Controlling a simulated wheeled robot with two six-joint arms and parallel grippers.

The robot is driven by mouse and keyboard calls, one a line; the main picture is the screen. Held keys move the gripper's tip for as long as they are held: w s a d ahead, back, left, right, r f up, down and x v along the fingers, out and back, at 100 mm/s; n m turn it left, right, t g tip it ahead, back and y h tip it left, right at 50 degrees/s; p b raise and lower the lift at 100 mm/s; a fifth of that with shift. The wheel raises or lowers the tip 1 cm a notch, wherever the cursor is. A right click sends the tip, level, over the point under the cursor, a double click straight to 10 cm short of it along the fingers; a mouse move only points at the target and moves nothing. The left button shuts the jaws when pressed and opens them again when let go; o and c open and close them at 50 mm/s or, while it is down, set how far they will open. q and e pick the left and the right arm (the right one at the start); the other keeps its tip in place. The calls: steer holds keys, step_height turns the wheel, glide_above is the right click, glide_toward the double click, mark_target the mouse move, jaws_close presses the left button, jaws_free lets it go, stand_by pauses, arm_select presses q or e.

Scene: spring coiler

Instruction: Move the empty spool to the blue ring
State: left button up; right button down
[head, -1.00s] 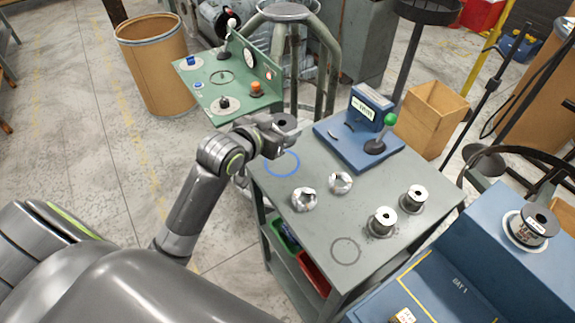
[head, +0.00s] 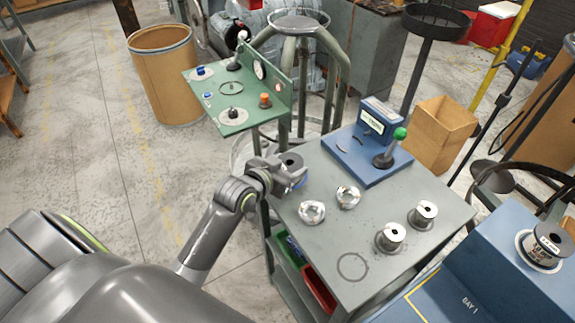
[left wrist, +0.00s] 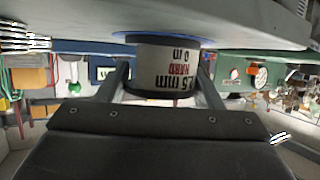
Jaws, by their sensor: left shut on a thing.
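The spool, with a dark top (head: 291,161), is held in my left gripper (head: 284,170) at the table's far left corner. In the left wrist view the spool (left wrist: 166,68) shows a pale label with "HARD" and "0 m", between the two fingers of my left gripper (left wrist: 165,90). The blue ring (head: 302,183) shows only in part, beside and under the gripper. A blue strip of the ring (left wrist: 140,36) lies at the spool's table-side end. The spool is at or very near the tabletop; I cannot tell whether it touches. My right gripper is not in view.
A dark ring outline (head: 353,267) is empty. Another spool (head: 545,243) sits on the blue bench.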

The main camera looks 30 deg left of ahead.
arm_select(q)
steer(key=o, duration=1)
steer(key=shift+o, duration=0.2)
steer(key=shift+r, duration=0.1)
steer(key=shift+s, duration=0.15)
steer(key=v, duration=1.1)
steer(key=shift+s+r, duration=0.2)
steer(key=shift+s, duration=0.1)
